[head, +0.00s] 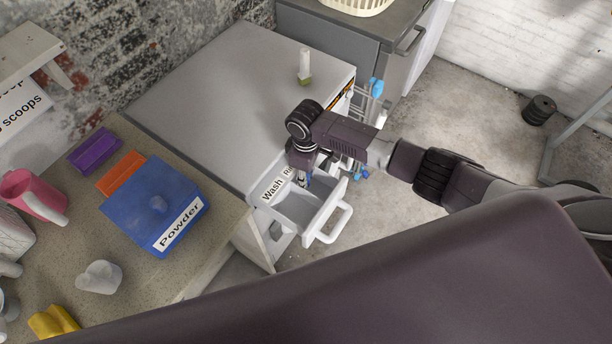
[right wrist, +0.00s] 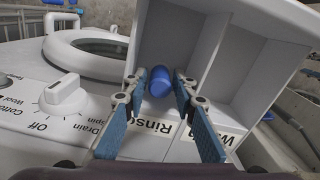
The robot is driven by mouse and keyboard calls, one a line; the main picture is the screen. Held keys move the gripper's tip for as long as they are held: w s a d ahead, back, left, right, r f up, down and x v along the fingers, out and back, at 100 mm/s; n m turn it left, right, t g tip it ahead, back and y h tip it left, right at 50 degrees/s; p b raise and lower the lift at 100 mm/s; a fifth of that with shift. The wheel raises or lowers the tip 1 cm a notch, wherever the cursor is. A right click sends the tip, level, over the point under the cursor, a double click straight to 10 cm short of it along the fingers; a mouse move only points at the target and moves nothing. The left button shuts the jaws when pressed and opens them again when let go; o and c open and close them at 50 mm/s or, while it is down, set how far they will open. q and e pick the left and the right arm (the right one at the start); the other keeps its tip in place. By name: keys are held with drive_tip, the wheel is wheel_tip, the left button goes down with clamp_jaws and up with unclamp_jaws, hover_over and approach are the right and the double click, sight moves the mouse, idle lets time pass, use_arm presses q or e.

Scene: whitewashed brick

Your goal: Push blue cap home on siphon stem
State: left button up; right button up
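The blue cap (right wrist: 160,82) shows in the right wrist view, inside the white drawer (right wrist: 215,30) over the side labelled "Rins…". The siphon stem is hidden; I cannot tell how far the cap sits on it. My right gripper (right wrist: 160,88) has its two blue-padded fingers apart, one on each side of the cap, with a small gap showing on both sides. In the head view, my right gripper (head: 308,178) is over the back part of the pulled-out drawer (head: 328,222), and the cap cannot be made out. My left gripper is not in view.
The white washer's top (head: 235,90) is clear except for a small bottle-like item (head: 304,68). A blue Powder box (head: 155,205), orange tray (head: 121,173) and pink jug (head: 34,195) stand on the left counter.

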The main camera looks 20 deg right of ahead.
drive_tip(key=shift+o, duration=1.1)
drive_tip(key=shift+r, duration=0.1)
drive_tip(key=shift+w+r, duration=0.1)
drive_tip(key=shift+r, duration=0.25)
wheel_tip(320, 180, up, 11)
drive_tip(key=shift+r, duration=0.1)
